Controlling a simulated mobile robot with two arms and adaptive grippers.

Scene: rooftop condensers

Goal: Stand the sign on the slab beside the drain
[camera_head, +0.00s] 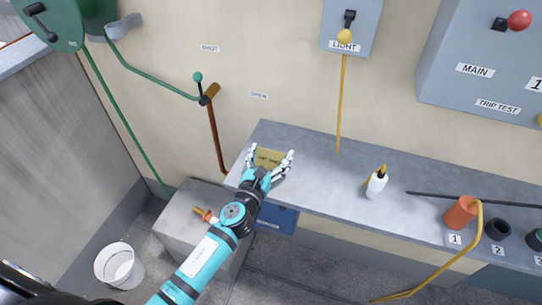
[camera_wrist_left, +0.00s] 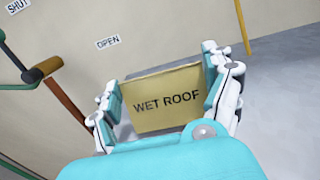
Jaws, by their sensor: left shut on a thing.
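The sign is a yellow plate lettered "WET ROOF" (camera_wrist_left: 166,99). In the head view it is a small yellow patch (camera_head: 268,157) over the left end of the grey bench top (camera_head: 330,172). My left gripper (camera_head: 271,160) is shut on the sign, with fingers at its left and right edges in the left wrist view (camera_wrist_left: 168,88). The lettered face shows to the wrist camera, slightly tilted. I cannot tell whether the sign touches the bench top. I cannot make out a drain or a separate slab. My right gripper is not in view.
A white bottle (camera_head: 376,184) stands mid-bench. A grey block (camera_head: 180,215) and a white bucket (camera_head: 118,266) are low left. The bench between sign and bottle is clear.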

